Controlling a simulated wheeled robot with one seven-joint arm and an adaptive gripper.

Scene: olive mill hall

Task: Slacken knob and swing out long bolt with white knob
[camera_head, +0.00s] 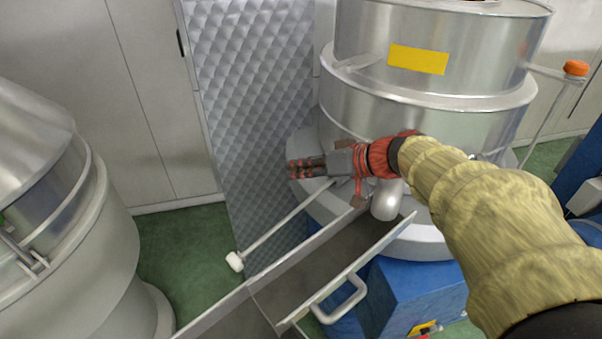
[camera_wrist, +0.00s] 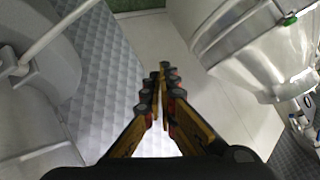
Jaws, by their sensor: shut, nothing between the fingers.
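The long bolt (camera_head: 285,222) is a thin pale rod. In the head view it slants down and left from the steel vessel's lower rim, out past that rim. Its white knob (camera_head: 235,262) is at the lower left end, in free air. My gripper (camera_head: 292,168) is above the bolt's upper end, fingers pointing left, apart from the knob. In the wrist view my gripper (camera_wrist: 163,70) is shut and empty. A pale rod (camera_wrist: 58,34) at the upper left there seems to be the same bolt; its knob is out of that view. My gripper partly hides the bolt's inner end.
The steel vessel (camera_head: 430,100) has a yellow label and another bolt with an orange knob (camera_head: 575,68) at right. A metal chute (camera_head: 330,262) with a handle lies below my gripper. A quilted metal panel (camera_head: 245,100) stands behind. Another vessel (camera_head: 60,220) is at left; green floor lies between.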

